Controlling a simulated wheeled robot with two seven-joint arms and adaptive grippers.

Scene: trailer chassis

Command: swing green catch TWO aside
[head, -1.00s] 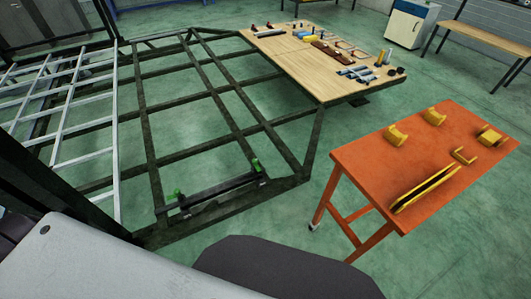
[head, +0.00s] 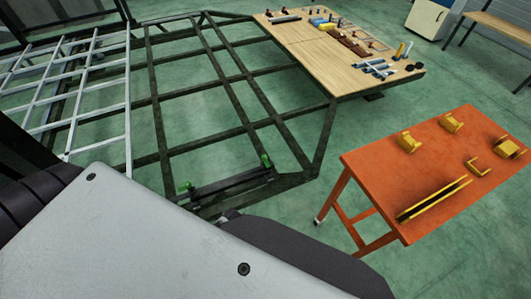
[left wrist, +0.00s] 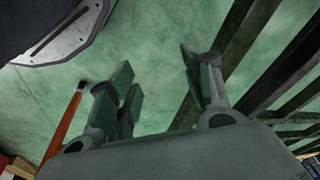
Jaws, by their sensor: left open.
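Two small green catches stand on a dark bar (head: 232,184) at the near end of the trailer frame: one green catch (head: 188,187) at the bar's left end, the other green catch (head: 265,160) at its right end. No number can be read on either, so I cannot tell which is TWO. My left gripper (left wrist: 160,78) shows in the left wrist view with its fingers spread apart and nothing between them. Green floor lies behind it. No catch can be made out there. My left gripper is not seen in the head view. My right gripper is in neither view.
The dark trailer frame (head: 213,82) spans the middle. An orange table (head: 375,163) with several yellow parts stands at the right. A wooden board (head: 330,77) with small parts lies at the back. Dark beams (left wrist: 265,60) cross the right of the left wrist view.

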